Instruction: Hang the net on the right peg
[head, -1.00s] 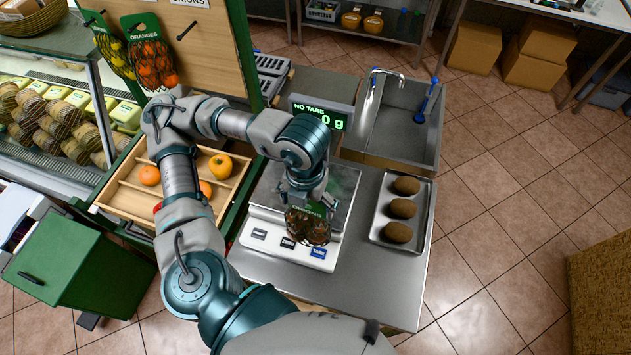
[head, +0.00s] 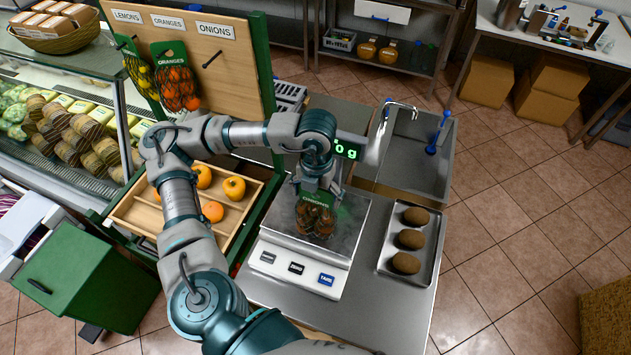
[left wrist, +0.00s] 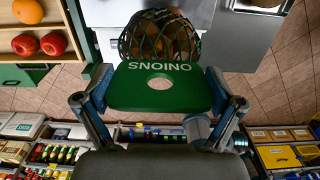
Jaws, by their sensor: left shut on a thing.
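The net of onions (head: 316,218) has a green header card (head: 318,196) lettered "ONIONS" with a round hole. My left gripper (head: 318,180) is shut on the card, and the net hangs below it over the scale plate. In the left wrist view the card (left wrist: 160,88) lies between my fingers with the net (left wrist: 160,38) beyond it. Whether the net touches the plate is unclear. The right peg (head: 212,60), under the "ONIONS" label (head: 214,31), is bare. The right gripper is not in view.
An oranges net (head: 175,80) and a lemons net (head: 143,75) hang on the other pegs of the wooden board (head: 225,75). A scale (head: 290,262), a tray of brown items (head: 433,228) and a sink (head: 420,150) stand right of the wooden fruit crate (head: 190,238).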

